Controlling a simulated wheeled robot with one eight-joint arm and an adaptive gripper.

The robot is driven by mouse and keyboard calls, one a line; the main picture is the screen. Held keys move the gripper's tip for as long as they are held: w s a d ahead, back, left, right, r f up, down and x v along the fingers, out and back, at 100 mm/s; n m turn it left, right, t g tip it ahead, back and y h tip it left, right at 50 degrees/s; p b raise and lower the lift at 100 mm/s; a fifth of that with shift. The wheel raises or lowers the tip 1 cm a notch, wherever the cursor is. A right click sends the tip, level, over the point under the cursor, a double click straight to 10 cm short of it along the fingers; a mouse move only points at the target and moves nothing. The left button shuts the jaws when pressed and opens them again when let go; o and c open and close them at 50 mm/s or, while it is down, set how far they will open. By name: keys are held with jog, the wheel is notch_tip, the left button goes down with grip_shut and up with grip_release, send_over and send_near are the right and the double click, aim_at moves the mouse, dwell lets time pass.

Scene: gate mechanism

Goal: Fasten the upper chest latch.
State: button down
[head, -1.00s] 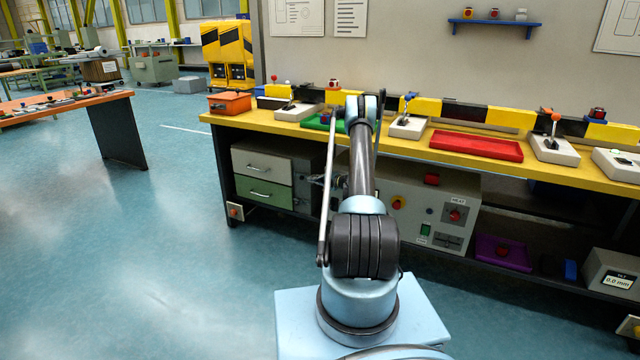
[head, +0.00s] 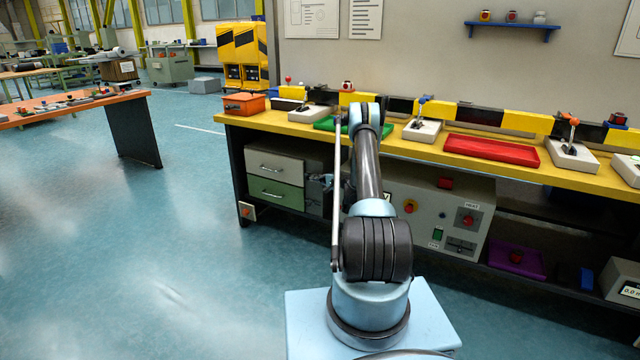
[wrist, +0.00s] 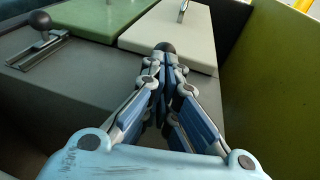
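The chest under the bench has a white upper drawer (head: 275,165) and a green lower drawer (head: 275,192). Both look closed. In the wrist view the white drawer (wrist: 172,35) and the green drawer (wrist: 100,28) lie side by side. A dark ball knob (wrist: 167,47), the upper latch's, stands beside the white drawer, at my fingertips. My gripper (wrist: 168,68) is closed around its stem, which the fingers hide. The lower latch's ball knob (wrist: 40,20) stands in its slotted plate beside the green drawer. In the head view my gripper (head: 322,182) is small and partly behind my arm.
A grey box (head: 455,215) with buttons stands right of the chest under the yellow bench top (head: 400,147). The floor left of the bench is clear.

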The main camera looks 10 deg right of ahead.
jog(key=shift+w+a, duration=0.2)
jog(key=shift+a, duration=0.1)
jog(key=v, duration=1.4)
jog(key=shift+d, duration=0.15)
jog(key=shift+s, duration=0.1)
